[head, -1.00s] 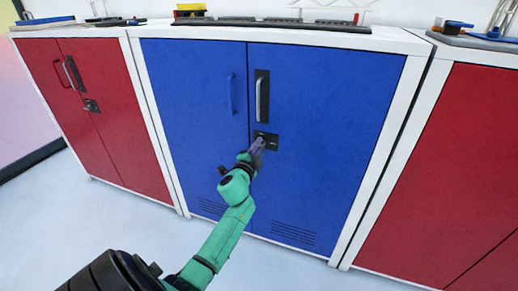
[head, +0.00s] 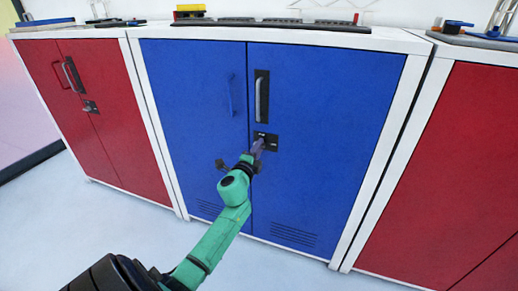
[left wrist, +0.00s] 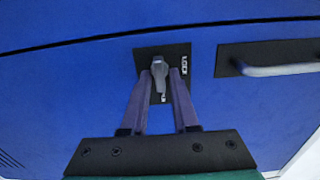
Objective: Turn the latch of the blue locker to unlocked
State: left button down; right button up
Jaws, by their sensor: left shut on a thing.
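The blue locker (head: 315,110) stands in the middle of the head view with both doors closed. Its latch sits on a small black plate (head: 272,147) below the right door's handle (head: 258,98). In the left wrist view the grey latch lever (left wrist: 159,72) lies between the two fingers of my left gripper (left wrist: 159,80), which is shut on it. The lever points toward the bottom of that view, at a label partly hidden by it. A "LOCK" label (left wrist: 184,66) is to its right. In the head view my left gripper (head: 258,146) covers part of the plate.
Red lockers stand close on the left (head: 110,110) and right (head: 440,170). Tools and parts lie on the locker tops. The pale floor in front is clear.

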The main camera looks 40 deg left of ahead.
pick_arm(q)
jog(key=c, duration=0.9)
grip_release()
jog(key=v, duration=1.4)
jog(key=shift+s+d+p, duration=0.15)
jog(key=shift+s+p, duration=0.15)
pick_arm(e)
jog(key=shift+s+d+f, duration=0.15)
jog(key=shift+s+f, duration=0.15)
jog(key=shift+f, duration=0.4)
